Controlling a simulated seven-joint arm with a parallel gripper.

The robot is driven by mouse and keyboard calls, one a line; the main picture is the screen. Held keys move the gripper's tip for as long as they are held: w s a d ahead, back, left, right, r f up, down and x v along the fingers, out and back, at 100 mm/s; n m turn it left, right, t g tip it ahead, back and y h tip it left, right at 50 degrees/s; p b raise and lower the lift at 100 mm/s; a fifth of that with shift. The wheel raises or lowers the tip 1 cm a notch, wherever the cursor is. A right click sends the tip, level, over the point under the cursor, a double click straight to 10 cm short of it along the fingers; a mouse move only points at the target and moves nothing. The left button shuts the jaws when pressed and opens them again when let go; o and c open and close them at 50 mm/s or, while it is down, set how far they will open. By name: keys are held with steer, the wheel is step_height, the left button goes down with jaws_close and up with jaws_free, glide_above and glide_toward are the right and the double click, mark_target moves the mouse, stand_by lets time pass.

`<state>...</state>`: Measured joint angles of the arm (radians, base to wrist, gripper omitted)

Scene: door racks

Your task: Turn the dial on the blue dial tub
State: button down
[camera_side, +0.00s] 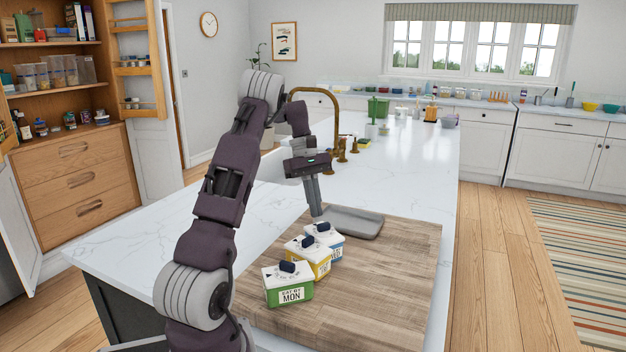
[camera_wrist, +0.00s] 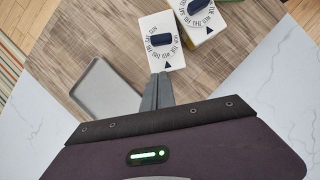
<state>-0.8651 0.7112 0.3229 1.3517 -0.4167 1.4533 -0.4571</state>
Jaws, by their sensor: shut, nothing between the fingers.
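The blue dial tub (camera_side: 336,252) stands on the wooden board, the farthest back of three tubs in a row. It has a white lid and a dark knob. In the wrist view its white lid (camera_wrist: 176,55) shows day letters around the dark blue knob (camera_wrist: 160,39), which lies roughly crosswise, and a triangle mark near the edge. My gripper (camera_side: 317,214) is shut and empty, pointing down just behind the blue tub. In the wrist view the fingertips (camera_wrist: 158,76) are at the lid's marked edge, apart from the knob. I cannot tell whether they touch the lid.
A yellow tub (camera_side: 322,267) stands close beside the blue one, and a green tub (camera_side: 290,292) is nearer the front. A grey tray (camera_side: 355,222) lies at the board's back. The wooden board (camera_side: 390,290) is bare to the right. A brass tap (camera_side: 335,110) stands behind my arm.

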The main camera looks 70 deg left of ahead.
steer(key=v, duration=0.9)
steer(key=shift+a, duration=0.2)
steer(key=c, duration=2.1)
jaws_free()
steer(key=shift+w+a+r, duration=0.1)
steer(key=shift+w+r, duration=0.05)
steer(key=shift+r, duration=0.2)
steer(key=o, duration=0.3)
steer(key=shift+w+d+r, duration=0.15)
steer(key=shift+w+d, duration=0.05)
steer(key=shift+d, duration=0.1)
steer(key=o, duration=0.7)
steer(key=d, duration=0.1)
steer(key=w+d+y, duration=0.1)
steer(key=d, duration=0.1)
steer(key=d+y, duration=0.1)
steer(key=d, duration=0.1)
steer(key=shift+w+f+g, duration=0.25)
steer(key=shift+w+g, duration=0.05)
steer(key=shift+w, duration=0.05)
steer(key=y, duration=0.2)
glide_above(325, 224)
steer(key=shift+f+m, duration=0.4)
steer(key=shift+f, duration=0.4)
step_height(325, 224, down, 7)
steer(key=shift+s+d+r, duration=0.1)
steer(key=shift+r, duration=0.1)
steer(key=shift+f, duration=0.4)
